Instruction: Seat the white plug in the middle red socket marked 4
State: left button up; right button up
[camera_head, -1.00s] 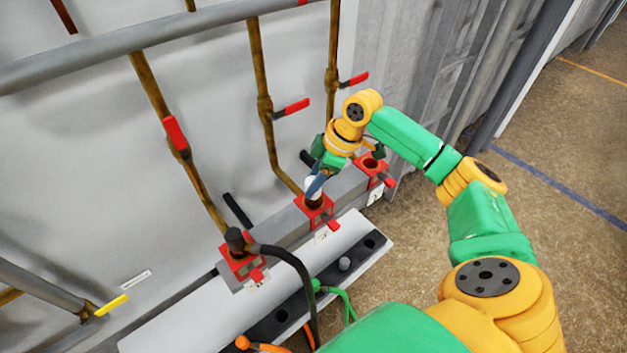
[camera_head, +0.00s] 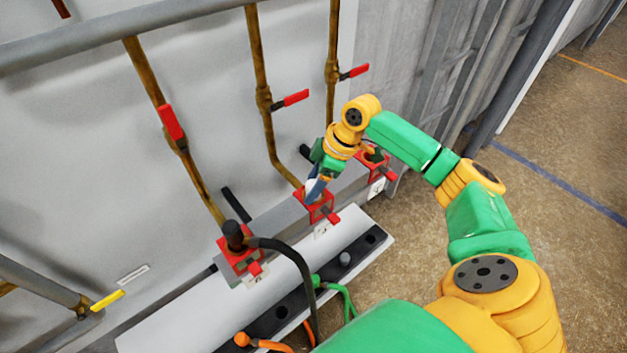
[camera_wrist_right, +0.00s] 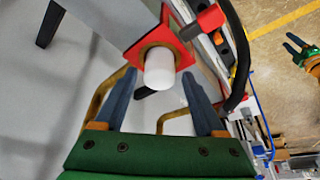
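The middle red socket (camera_head: 317,208) sits on the grey ledge, with a white tag below it. The white plug (camera_wrist_right: 160,70) stands in a red socket with a copper-coloured ring around its base. Only a bit of the plug shows in the head view, behind my fingers. My right gripper (camera_head: 316,188) is over the middle socket. In the wrist view its two fingers (camera_wrist_right: 158,90) are spread either side of the plug, with a gap on each side. My left gripper (camera_wrist_right: 294,46) shows small at the right edge of the wrist view, its fingers apart; the head view does not show it.
The left red socket (camera_head: 240,262) holds a black plug (camera_head: 234,236) with a thick black cable. Another red socket (camera_head: 372,160) is behind my right wrist. A white shelf (camera_head: 180,325) with a black strip is in front. Brown pipes with red-handled valves rise behind.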

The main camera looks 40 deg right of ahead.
jog(key=shift+w, duration=0.1)
jog(key=v, duration=0.7)
jog(key=shift+b, duration=0.45)
jog(key=shift+d, duration=0.1)
